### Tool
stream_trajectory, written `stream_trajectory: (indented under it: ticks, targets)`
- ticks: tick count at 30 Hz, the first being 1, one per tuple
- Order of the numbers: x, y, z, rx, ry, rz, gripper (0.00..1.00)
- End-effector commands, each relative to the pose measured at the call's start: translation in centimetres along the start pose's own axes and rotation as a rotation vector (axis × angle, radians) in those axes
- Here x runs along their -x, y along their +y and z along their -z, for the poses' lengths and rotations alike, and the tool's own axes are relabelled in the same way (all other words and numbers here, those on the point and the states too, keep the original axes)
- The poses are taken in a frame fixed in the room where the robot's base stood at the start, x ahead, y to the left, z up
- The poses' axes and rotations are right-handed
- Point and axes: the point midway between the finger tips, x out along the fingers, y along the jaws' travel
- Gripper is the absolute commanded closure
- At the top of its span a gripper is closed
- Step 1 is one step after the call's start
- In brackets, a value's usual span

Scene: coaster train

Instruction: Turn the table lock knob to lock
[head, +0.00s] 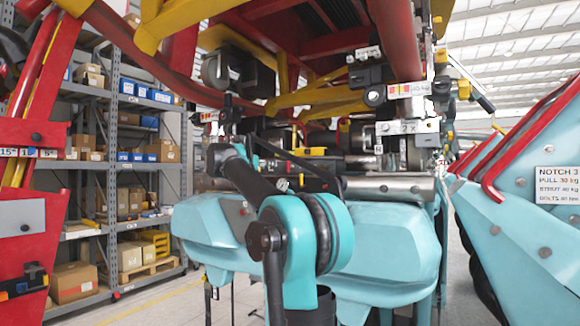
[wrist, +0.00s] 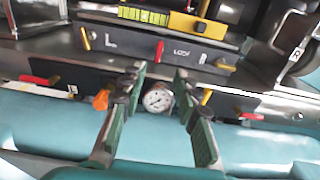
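In the wrist view a dark panel carries the lettering L, LOCK and R. A small red handle (wrist: 159,51) stands beside the word LOCK (wrist: 182,51). An orange knob (wrist: 101,100) sits lower, just left of my left finger. I cannot tell for certain which of these is the table lock knob. My gripper (wrist: 160,78) is open and empty, its two green-grey fingers apart below the LOCK lettering. A round white gauge (wrist: 158,98) shows between the fingers. In the head view my arm covers part of the panel area, and the fingertips are not clear.
Yellow levers (wrist: 207,96) and red levers (wrist: 40,80) stick out along the lower dark strip. A yellow-green level vial (wrist: 143,15) lies above the panel. Teal bodywork (head: 380,250) fills the space below. Red and yellow frames (head: 40,200) and shelving (head: 150,190) stand left.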

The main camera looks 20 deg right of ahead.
Motion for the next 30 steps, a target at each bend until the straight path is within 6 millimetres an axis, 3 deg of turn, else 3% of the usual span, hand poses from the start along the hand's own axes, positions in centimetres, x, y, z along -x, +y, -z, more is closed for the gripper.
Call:
stream_trajectory:
  ticks: [18, 24, 30]
  targets:
    - [-12.0, -0.1, 0.1, -0.001, 0.001, 0.003, 0.69]
    - [-14.7, 0.0, 0.1, -0.001, 0.001, 0.002, 0.69]
    - [-15.8, -0.1, 0.1, -0.001, 0.001, 0.000, 0.69]
